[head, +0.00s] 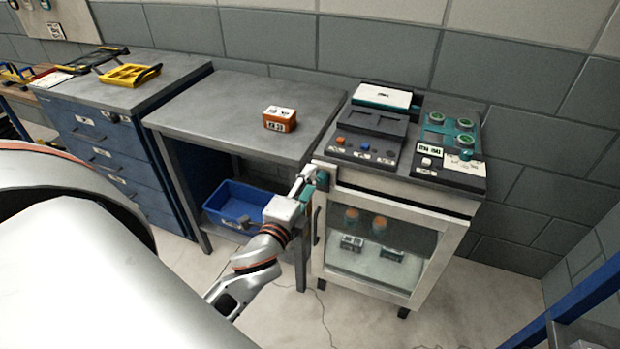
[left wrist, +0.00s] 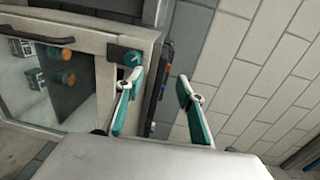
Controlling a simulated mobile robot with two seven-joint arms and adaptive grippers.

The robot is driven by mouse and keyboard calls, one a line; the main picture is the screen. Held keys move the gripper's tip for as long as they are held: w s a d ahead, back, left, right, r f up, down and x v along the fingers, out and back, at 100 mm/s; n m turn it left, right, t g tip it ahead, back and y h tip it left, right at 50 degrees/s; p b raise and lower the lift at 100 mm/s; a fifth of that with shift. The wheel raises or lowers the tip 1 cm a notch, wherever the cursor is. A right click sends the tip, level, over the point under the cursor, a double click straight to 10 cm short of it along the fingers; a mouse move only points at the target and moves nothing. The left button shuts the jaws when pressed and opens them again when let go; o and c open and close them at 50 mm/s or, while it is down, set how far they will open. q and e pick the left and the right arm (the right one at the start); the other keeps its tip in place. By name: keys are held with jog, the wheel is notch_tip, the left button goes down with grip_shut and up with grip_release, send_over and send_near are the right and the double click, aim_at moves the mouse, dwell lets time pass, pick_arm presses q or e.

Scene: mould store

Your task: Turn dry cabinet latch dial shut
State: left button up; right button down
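The dry cabinet (head: 440,208) is a pale cabinet with a glass door, which looks closed. Its latch dial (head: 322,180) is a dark teal knob with a light mark, at the door's upper left corner. In the left wrist view the dial (left wrist: 125,56) sits at the upper corner of the door frame. My left gripper (head: 306,187) is at that corner, close to the dial. In the left wrist view its teal fingers (left wrist: 160,80) are apart with nothing between them. One fingertip is by the dial; I cannot tell whether it touches. My right gripper is not in view.
A dark door handle (head: 316,224) is just below the dial. Devices (head: 365,135) stand on the cabinet top. A grey table (head: 225,105) left of it holds an orange box (head: 280,119), with a blue bin (head: 238,203) beneath. Floor before the cabinet is clear.

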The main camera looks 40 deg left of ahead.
pick_arm(q)
jog(key=shift+v, duration=0.75)
dwell(0.4)
jog(key=s+d+f+n+g+h, duration=0.3)
jog(key=s+d+f+n, duration=0.2)
jog(key=f, duration=0.7)
jog(key=s+d+f+n+g+h, duration=0.3)
jog(key=s+d+f+n, duration=0.3)
jog(key=s+d+f, duration=0.4)
notch_tip(320, 180, down, 3)
jog(key=shift+s+h, duration=0.4)
jog(key=shift+s, duration=0.2)
